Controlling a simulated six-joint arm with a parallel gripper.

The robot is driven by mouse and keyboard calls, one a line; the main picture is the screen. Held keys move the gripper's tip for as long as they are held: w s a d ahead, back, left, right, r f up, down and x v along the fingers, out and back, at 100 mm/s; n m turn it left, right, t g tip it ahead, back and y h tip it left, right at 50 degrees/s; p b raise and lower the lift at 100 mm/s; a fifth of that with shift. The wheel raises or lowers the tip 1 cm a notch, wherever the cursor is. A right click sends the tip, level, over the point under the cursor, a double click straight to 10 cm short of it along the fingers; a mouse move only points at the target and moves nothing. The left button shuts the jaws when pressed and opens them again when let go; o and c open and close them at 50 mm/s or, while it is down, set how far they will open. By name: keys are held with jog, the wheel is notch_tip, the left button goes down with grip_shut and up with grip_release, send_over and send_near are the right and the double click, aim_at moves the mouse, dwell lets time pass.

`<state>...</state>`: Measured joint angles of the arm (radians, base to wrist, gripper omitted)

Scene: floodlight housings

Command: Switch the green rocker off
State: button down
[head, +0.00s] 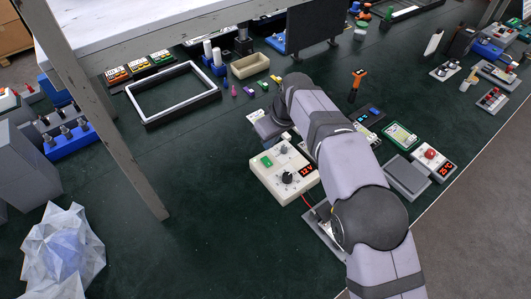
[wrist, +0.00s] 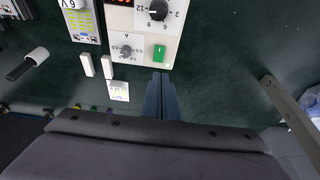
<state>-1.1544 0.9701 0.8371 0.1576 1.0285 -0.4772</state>
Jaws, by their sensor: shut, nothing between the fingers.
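The green rocker (head: 267,161) sits on the top face of a cream control box (head: 262,180) in the middle of the bench. The box also has a black knob, a smaller grey knob and a red lit display. In the wrist view the green rocker (wrist: 159,51) is at the corner of the panel, with a small white mark on it. My gripper (wrist: 160,78) is shut and empty, its fingertips just below the rocker in the picture. I cannot tell whether they touch it. In the head view my arm hides the fingers.
Beside the box are small white blocks (wrist: 107,66) and another device with a yellow-green panel (wrist: 84,20). A slanted post (wrist: 292,112) stands to the right in the wrist view. A crumpled clear bag (head: 62,250) lies front left. The bench left of the box is clear.

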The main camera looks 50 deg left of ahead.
aim_at(263, 159)
jog(key=p+x, duration=0.1)
jog(key=x, duration=0.4)
jog(key=p+x, duration=0.1)
jog(key=x, duration=0.2)
jog(key=shift+d+f+p, duration=0.2)
jog(key=shift+f+p, duration=0.15)
jog(key=shift+f, duration=0.1)
jog(key=shift+f, duration=0.1)
